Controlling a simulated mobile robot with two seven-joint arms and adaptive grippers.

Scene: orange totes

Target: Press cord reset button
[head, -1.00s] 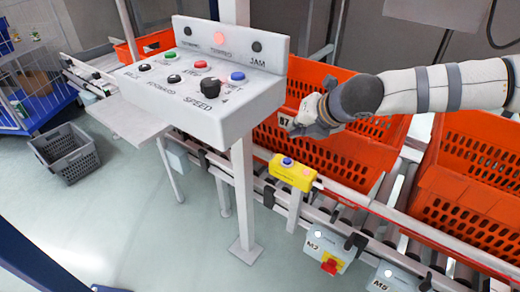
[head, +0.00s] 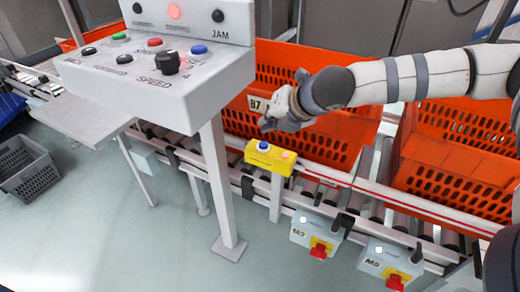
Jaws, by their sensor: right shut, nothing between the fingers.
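A yellow box (head: 270,158) on a grey post stands at the front rail of the conveyor. It has a blue button (head: 264,146) on its top left and a lit pinkish lamp (head: 286,155) on its right. My right gripper (head: 268,126) is shut and empty. It is above and slightly behind the yellow box in the picture, in front of an orange tote, and appears apart from the blue button. The left gripper is out of view.
A white control panel (head: 150,80) with coloured buttons, a black knob and a red lamp stands at left. Orange totes (head: 455,160) sit on the roller conveyor. Grey boxes M3 (head: 313,232) and M5 (head: 385,262) hang from its front. A grey crate (head: 30,172) lies on open floor.

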